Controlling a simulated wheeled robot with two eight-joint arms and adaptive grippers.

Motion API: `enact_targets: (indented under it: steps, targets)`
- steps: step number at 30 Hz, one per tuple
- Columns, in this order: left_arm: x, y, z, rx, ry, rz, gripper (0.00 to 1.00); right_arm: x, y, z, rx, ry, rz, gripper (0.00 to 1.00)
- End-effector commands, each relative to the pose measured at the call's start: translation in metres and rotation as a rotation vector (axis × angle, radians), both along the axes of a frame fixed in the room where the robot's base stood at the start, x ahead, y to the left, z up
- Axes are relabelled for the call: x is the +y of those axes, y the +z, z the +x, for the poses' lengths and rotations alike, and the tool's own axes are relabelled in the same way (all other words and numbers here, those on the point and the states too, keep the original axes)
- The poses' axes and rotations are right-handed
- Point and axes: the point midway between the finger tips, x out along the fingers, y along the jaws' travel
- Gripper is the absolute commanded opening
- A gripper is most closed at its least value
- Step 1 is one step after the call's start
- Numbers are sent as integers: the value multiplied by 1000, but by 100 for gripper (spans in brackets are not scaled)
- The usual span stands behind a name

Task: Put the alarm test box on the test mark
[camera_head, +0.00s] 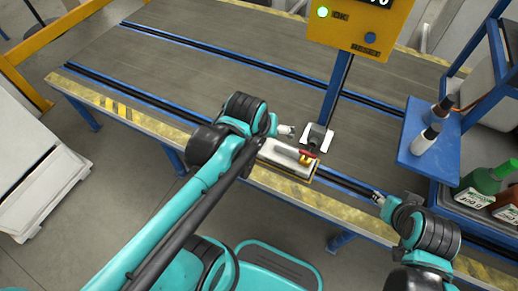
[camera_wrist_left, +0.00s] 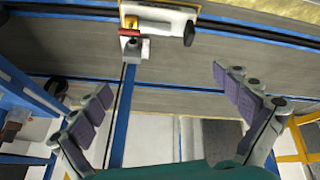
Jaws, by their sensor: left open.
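A pale, flat-topped box (camera_head: 287,158), which I take for the alarm test box, lies at the near edge of the conveyor, with red and yellow parts at its right end. In the left wrist view the pale box (camera_wrist_left: 165,20) is at the top, on a yellow-edged base, with a black part at one end. A white plate (camera_head: 326,145) under a dark grey block lies just behind it; I cannot tell whether this is the test mark. My left gripper (camera_head: 285,130) is open and empty above the conveyor, near both; its fingers (camera_wrist_left: 160,85) spread wide. My right gripper (camera_head: 378,196) is at the right; its jaws are unclear.
A yellow panel (camera_head: 350,25) with a green light stands on a blue post (camera_head: 337,85) rising by the grey block. A blue shelf (camera_head: 410,155) with bottles is at right. The conveyor's left side (camera_head: 190,75) is clear.

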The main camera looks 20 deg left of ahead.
Motion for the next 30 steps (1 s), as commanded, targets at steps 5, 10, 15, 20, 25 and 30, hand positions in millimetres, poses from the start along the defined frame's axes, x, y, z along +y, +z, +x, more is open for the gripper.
enact_targets:
  steps: [5,10,15,20,25,30]
  targets:
    - [0,-2,-42,-80,-170,102,100,0,0,0,0,0,0,40]
    - [0,-6,-57,-115,-244,153,100,0,0,0,0,0,0,40]
    - [0,-6,-58,-121,-257,162,100,0,0,0,0,0,0,40]
    - [0,-6,-58,-120,-255,161,100,0,0,0,0,0,0,40]
    - [0,-6,-58,-119,-254,160,100,0,0,0,0,0,0,40]
    - [0,-6,-58,-119,-254,160,100,0,0,0,0,0,0,40]
